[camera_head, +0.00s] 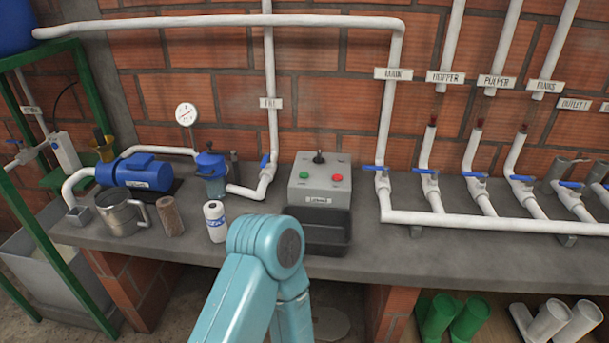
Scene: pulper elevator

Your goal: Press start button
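A grey control box (300,192) stands on the concrete counter near the middle of the view. Its sloped face has a green button (304,173) on the left and a red button (337,177) on the right. A black knob or lever (318,157) sticks up behind and between them. A label (318,201) sits on the front; its words are too small to read surely. Both buttons are in plain view. A teal link of one of my arms rises in front of the counter, below and left of the box. Neither gripper shows.
A black tray-like block (328,222) sits directly before the box. White pipes with blue-handled valves (425,171) run along the right. A blue pump (140,172), metal jug (122,214), brown cylinder (169,217) and white roll (215,221) stand left. A pressure gauge (186,114) is behind.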

